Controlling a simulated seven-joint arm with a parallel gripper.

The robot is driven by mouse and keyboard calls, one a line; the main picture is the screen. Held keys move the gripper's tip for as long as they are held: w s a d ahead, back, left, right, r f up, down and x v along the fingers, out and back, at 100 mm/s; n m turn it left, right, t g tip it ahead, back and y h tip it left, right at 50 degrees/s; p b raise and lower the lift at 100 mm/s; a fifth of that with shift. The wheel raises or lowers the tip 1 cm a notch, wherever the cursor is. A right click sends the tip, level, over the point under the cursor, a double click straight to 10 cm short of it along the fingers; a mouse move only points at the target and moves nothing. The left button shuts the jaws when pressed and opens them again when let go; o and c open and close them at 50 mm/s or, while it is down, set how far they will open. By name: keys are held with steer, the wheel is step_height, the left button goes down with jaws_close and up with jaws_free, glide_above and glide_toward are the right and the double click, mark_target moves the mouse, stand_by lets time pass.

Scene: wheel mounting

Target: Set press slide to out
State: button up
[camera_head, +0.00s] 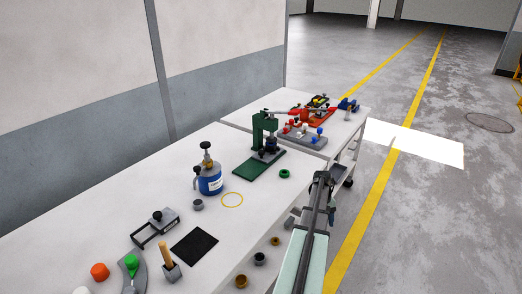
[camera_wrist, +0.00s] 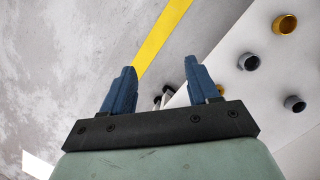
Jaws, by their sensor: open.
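The green press (camera_head: 257,132) stands upright near the far end of the near white table in the head view. Its flat green base plate (camera_head: 251,169) reaches toward the front left. A dark part (camera_head: 271,146) sits under the press head; I cannot tell which piece is the slide or how it is set. My gripper (camera_head: 322,179) is beyond the table's right edge, to the right of the press and apart from it. In the wrist view my gripper (camera_wrist: 163,72) has its two blue fingers spread with nothing between them. The press does not show in the wrist view.
A blue canister (camera_head: 210,181), yellow ring (camera_head: 232,200), green ring (camera_head: 285,173) and black mat (camera_head: 194,246) lie on the near table. A second table (camera_head: 333,125) behind carries red and grey fixtures. Several cups, one yellow (camera_wrist: 285,24), show in the wrist view. The floor at right is clear.

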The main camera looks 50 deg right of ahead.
steer(key=w+d+r+n+t, duration=0.15)
steer(key=w+r, duration=0.35)
steer(key=r, duration=0.8)
step_height(320, 180, up, 18)
steer(key=n+t+h, duration=0.1)
steer(key=n+h, duration=0.1)
steer(key=n, duration=0.2)
glide_above(261, 151)
step_height(261, 151, down, 14)
steer(key=shift+r, duration=0.1)
jaws_close()
